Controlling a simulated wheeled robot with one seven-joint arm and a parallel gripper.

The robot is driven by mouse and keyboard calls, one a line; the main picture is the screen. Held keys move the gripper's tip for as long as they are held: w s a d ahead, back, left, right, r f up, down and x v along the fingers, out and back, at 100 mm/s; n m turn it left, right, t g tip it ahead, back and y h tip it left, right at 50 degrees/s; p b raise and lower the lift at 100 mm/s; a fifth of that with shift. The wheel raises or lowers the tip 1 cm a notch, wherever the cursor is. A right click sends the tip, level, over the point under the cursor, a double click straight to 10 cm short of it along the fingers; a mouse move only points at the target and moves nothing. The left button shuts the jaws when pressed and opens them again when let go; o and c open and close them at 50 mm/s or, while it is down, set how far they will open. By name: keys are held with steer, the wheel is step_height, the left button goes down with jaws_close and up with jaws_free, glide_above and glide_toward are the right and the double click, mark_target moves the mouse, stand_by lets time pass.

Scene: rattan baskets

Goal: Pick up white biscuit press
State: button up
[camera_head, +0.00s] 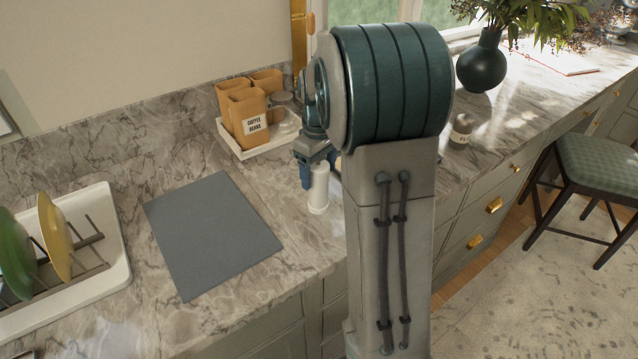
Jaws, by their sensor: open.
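A white upright cylinder (318,190), which looks like the biscuit press, stands on the marble counter near its front edge, just left of my arm. My gripper (306,178) is at the upper left of it, pointing down, with a blue finger beside its top. The gripper is open. Whether a finger touches the cylinder cannot be told. My arm hides what lies directly to the right and behind.
A white tray (243,153) with coffee bean bags and glass jars stands behind. A grey mat (212,234) lies left, beside a dish rack (95,283) with plates. A small jar (461,130) and dark vase (481,68) stand right.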

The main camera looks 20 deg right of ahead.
steer(key=c, duration=1.1)
steer(key=shift+o, duration=0.2)
